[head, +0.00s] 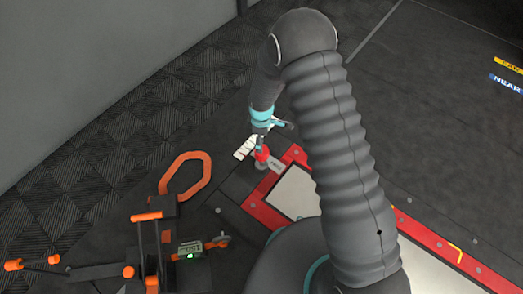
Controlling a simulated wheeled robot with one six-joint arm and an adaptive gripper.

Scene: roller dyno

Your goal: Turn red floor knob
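The red knob (262,155) stands on a grey base on the dark floor, by the corner of a red frame. My arm reaches down from above. My gripper (263,138), with a teal band above it, is right above the knob and partly covers its top. I cannot tell whether the fingers touch the knob or are spread or closed, as they are small and partly hidden.
The red frame (262,214) borders a pale panel (293,195) right of the knob. A black and orange device with a small display (190,248) and an orange loop handle (185,176) stand at the lower left. A grey wall (80,70) rises at the upper left.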

